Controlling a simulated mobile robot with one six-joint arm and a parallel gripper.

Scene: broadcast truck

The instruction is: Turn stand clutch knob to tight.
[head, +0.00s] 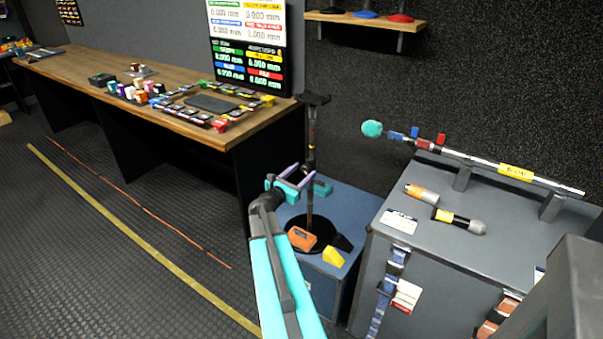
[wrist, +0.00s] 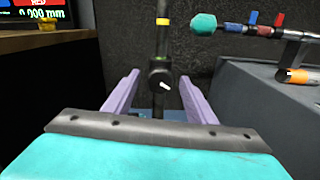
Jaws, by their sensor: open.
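The stand (head: 311,140) is a dark upright pole on a round black base (head: 322,237), on top of a blue-grey case. In the wrist view its pole (wrist: 161,40) carries a yellow band and, lower down, a round black clutch knob (wrist: 157,77) with a white pointer mark angled down to the right. My gripper (head: 303,173) is open, its purple fingers reaching towards the pole. In the wrist view my gripper (wrist: 159,77) has one finger either side of the knob, with visible gaps. Whether the fingertips reach the knob's depth is unclear.
An orange block (head: 301,238) and a yellow wedge (head: 333,257) lie by the stand's base. A grey cabinet (head: 450,245) at right carries two microphones and a boom pole (head: 480,163). A wooden desk (head: 95,65) stands at left.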

